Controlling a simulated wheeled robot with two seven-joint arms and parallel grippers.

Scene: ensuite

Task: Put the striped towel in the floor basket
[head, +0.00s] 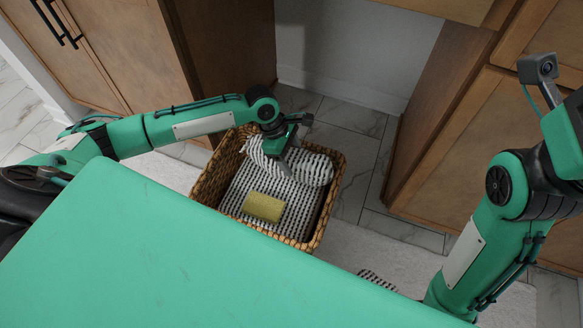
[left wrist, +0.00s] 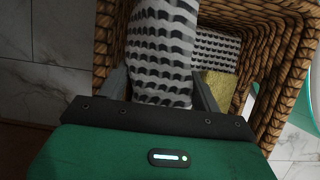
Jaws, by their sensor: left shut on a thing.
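The striped towel (head: 305,167), white with dark marks, is bunched in my left gripper (head: 284,156) at the far side of the floor basket (head: 335,190). The towel (left wrist: 160,50) fills the space between the left fingers in the left wrist view. The wicker basket (left wrist: 285,70) surrounds it there. In the head view the towel is within the basket's opening; whether it touches the bottom I cannot tell. My right arm is at the right of the head view, its fingers out of frame.
A yellow block (head: 263,207) lies in the basket on a black-and-white patterned cloth or lining (head: 290,225). Another patterned piece (head: 377,278) shows on the pale rug (head: 350,245), partly hidden by my body. Wooden cabinets (head: 225,50) stand on both sides. Tiled floor (head: 355,125) lies behind.

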